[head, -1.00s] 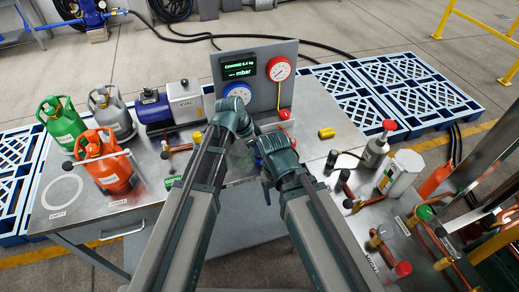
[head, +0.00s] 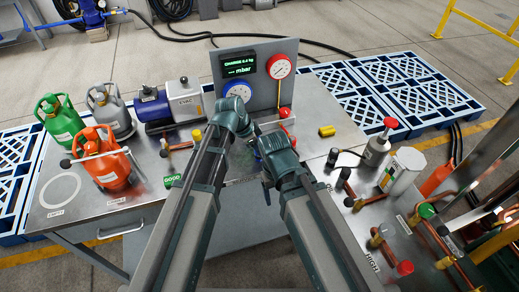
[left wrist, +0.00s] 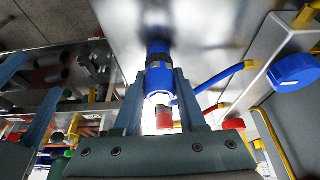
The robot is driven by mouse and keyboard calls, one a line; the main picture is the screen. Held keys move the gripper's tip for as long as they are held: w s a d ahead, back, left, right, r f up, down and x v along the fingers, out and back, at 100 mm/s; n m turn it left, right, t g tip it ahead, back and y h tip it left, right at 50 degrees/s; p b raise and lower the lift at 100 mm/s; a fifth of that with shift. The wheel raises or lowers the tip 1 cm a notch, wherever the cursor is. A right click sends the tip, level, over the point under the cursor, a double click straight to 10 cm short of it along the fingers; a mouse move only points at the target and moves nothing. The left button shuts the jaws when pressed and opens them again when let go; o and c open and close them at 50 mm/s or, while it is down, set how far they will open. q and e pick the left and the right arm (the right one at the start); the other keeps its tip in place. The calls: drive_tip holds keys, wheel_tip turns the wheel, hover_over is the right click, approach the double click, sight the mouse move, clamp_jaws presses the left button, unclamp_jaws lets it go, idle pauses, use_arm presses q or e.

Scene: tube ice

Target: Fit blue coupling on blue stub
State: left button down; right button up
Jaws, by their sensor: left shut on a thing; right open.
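My left gripper (left wrist: 160,98) is shut on the blue coupling (left wrist: 159,78), which sits between its two fingers in the left wrist view. In the head view my arms hide the left fingertips and the coupling. My right gripper (head: 264,170) is at the middle of the bench, close beside the left arm, with its fingertips mostly hidden in the head view; it is open. I cannot make out the blue stub for certain.
A gauge panel (head: 247,92) stands behind the grippers. Orange (head: 112,172), green (head: 62,124) and grey (head: 110,120) cylinders stand at left, near a blue pump (head: 152,108). Capped copper pipes (head: 385,250) and a white container (head: 402,172) are at right.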

use_arm(q)
drive_tip(key=shift+c, duration=2)
unclamp_jaws()
drive_tip(key=shift+r, duration=0.15)
drive_tip(key=p+v, duration=1.2)
drive_tip(key=v, duration=0.1)
drive_tip(key=shift+a+r+p, duration=0.2)
drive_tip(key=shift+r+p, duration=0.1)
drive_tip(key=shift+p, duration=0.05)
drive_tip(key=shift+s, duration=0.15)
drive_tip(key=s+f+n+y+b, duration=0.2)
drive_tip(key=s+f+n+b, duration=0.1)
drive_tip(key=s+n, duration=0.2)
drive_tip(key=s+a+f+n+g+y+b, duration=0.1)
drive_tip(key=s+f+n+y+b, duration=0.2)
drive_tip(key=s, duration=0.7)
drive_tip(key=f+n, duration=0.1)
drive_tip(key=n, duration=0.1)
drive_tip(key=shift+f+n+g+y, duration=0.3)
